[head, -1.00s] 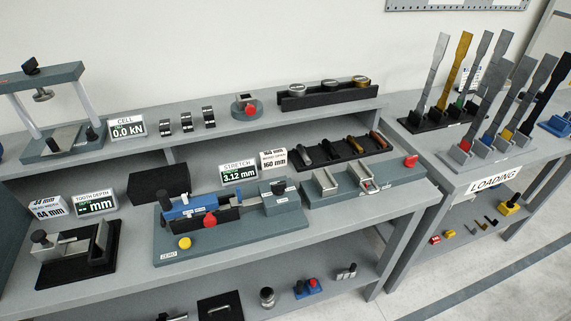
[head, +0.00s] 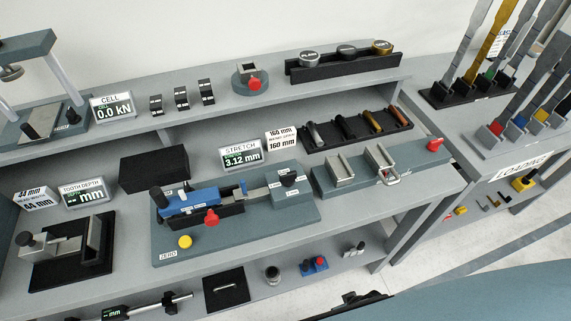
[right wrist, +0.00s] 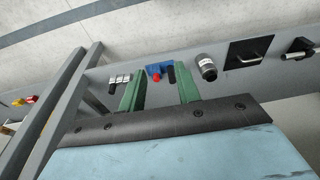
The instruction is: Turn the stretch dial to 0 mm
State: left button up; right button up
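The stretch display (head: 241,154) reads 3.12 mm and stands behind the stretch rig. The rig has a teal base plate (head: 300,216), a blue body (head: 190,201), a red knob (head: 212,217) at the front and black knobs at both ends. A yellow button (head: 184,242) sits by the ZERO label at the front left. My right gripper (right wrist: 157,68) is open, its two green fingers apart with nothing held between them. In the head view my right arm enters at the lower right, in front of the bench and apart from the rig. My left gripper is not in view.
A teal fixture (head: 405,172) with a red knob stands right of the rig. The lower shelf holds a blue-and-red item (head: 314,265), also in the right wrist view (right wrist: 160,72), and a cylinder (head: 273,276).

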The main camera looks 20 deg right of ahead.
jog(key=w+a+r+y, duration=0.1)
jog(key=w+a+r, duration=0.25)
jog(key=r, duration=0.65)
jog(key=w+a+r+m+t+y+p, duration=0.1)
jog(key=w+a+r, duration=0.1)
jog(key=w+r, duration=0.5)
jog(key=w+a+r+y, duration=0.1)
jog(key=w+a+r, duration=0.15)
jog(key=r, duration=0.95)
jog(key=m+g, duration=0.4)
jog(key=m, duration=1.3)
send_near(289, 173)
jog(key=shift+y, duration=0.4)
jog(key=x, duration=0.8)
jog(key=shift+d+f, duration=0.15)
jog(key=shift+f, duration=0.35)
grip_shut()
